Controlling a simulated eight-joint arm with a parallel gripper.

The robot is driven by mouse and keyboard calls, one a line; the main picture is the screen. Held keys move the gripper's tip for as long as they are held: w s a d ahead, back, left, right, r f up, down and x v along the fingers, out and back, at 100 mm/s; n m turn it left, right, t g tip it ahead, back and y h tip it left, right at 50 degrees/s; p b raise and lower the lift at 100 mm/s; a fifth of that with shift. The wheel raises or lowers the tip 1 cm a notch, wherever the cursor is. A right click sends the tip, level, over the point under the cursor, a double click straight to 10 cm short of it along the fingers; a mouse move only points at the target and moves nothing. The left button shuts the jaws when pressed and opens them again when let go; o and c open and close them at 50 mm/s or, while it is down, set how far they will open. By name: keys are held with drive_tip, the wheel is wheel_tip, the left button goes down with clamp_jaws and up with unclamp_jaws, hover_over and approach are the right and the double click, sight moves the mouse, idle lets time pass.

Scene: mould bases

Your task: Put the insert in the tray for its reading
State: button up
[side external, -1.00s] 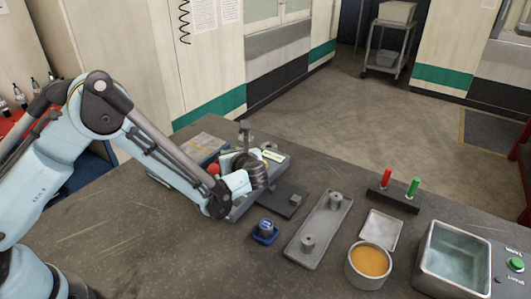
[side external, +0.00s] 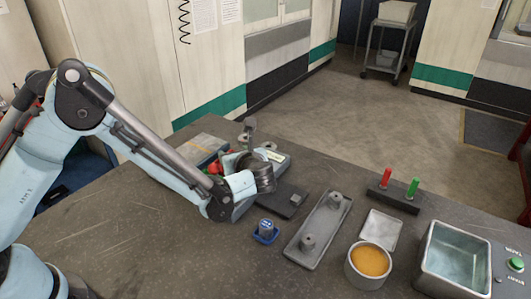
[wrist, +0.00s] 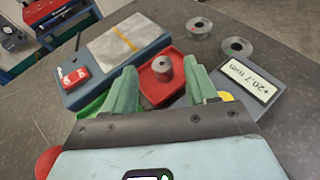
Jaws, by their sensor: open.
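In the wrist view, the insert (wrist: 162,68), a small grey metal cylinder with a hole in its top, stands upright in the red tray (wrist: 174,57). My gripper (wrist: 160,66) is open, its two green fingers on either side of the insert with gaps showing. A green tray (wrist: 91,108) is partly hidden beside the left finger. A yellow piece (wrist: 226,96) shows beside the right finger, mostly covered. A grey gauge (wrist: 262,84) has an upside-down display that seems to read +20.7 mm. In the side view my wrist hides the insert.
Two loose metal rings (wrist: 198,27) (wrist: 237,47) lie beyond the red tray. In the side view, a two-post fixture (side external: 320,226), a cup (side external: 369,263), a peg rack (side external: 397,201) and a basin (side external: 455,262) stand right.

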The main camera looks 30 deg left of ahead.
drive_tip(key=v, duration=0.8)
drive_tip(key=shift+s+d+r, duration=0.1)
drive_tip(key=shift+d, duration=0.05)
drive_tip(key=shift+a+r, duration=0.25)
drive_tip(key=shift+a, duration=0.15)
drive_tip(key=s+a+r+n+g+h, duration=0.2)
drive_tip(key=s+a+r+n+h, duration=0.15)
drive_tip(key=a+n, duration=0.4)
drive_tip(key=s+r+n+t+h, duration=0.1)
drive_tip(key=s+r+n+h, duration=0.1)
drive_tip(key=s+n+h, duration=0.5)
drive_tip(key=s+n, duration=0.4)
drive_tip(key=n, duration=0.6)
drive_tip(key=shift+s+a+t+h, duration=0.3)
drive_tip(key=shift+a+t+h, duration=0.05)
drive_tip(key=shift+t, duration=0.05)
